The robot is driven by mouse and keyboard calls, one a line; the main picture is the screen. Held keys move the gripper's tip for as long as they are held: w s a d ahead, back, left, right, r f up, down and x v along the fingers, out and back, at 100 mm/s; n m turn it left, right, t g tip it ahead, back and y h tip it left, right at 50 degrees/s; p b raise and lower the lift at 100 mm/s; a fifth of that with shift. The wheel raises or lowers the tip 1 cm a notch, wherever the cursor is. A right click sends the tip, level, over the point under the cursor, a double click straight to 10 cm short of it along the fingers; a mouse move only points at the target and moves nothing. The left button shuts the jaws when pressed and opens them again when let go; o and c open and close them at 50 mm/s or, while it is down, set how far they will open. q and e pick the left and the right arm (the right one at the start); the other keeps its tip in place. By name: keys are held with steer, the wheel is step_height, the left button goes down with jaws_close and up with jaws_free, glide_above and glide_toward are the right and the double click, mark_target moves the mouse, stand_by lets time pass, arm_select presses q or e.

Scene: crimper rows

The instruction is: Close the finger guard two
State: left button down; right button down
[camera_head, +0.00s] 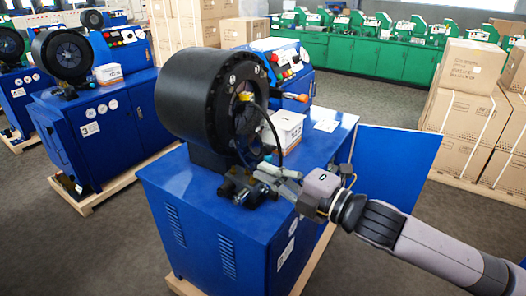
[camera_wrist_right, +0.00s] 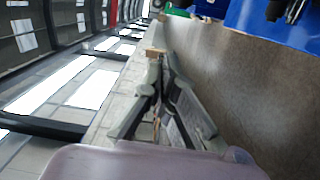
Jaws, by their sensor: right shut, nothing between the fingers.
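The nearest crimper has a large black round head (camera_head: 190,95) on a blue cabinet (camera_head: 215,235). Its dark front opening, with a yellow part (camera_head: 246,97) and a black hose, faces right. I cannot clearly make out the finger guard or its position against the dark opening. My right gripper (camera_head: 268,176) is in front of the lower part of the head, just above the cabinet top. Its fingers are together and empty; they also show shut in the right wrist view (camera_wrist_right: 158,75). Whether they touch the machine cannot be told. My left gripper is not in view.
A blue panel (camera_head: 396,165) stands out to the right of the cabinet, behind my right arm. A white box (camera_head: 287,128) sits on the cabinet top. Another crimper (camera_head: 90,130) stands at left. Cartons (camera_head: 462,125) are stacked at right. Grey floor lies between.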

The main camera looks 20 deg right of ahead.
steer(key=w+p, duration=0.3)
steer(key=w, duration=0.3)
steer(key=shift+d+f+p, duration=0.15)
steer(key=shift+d+p, duration=0.2)
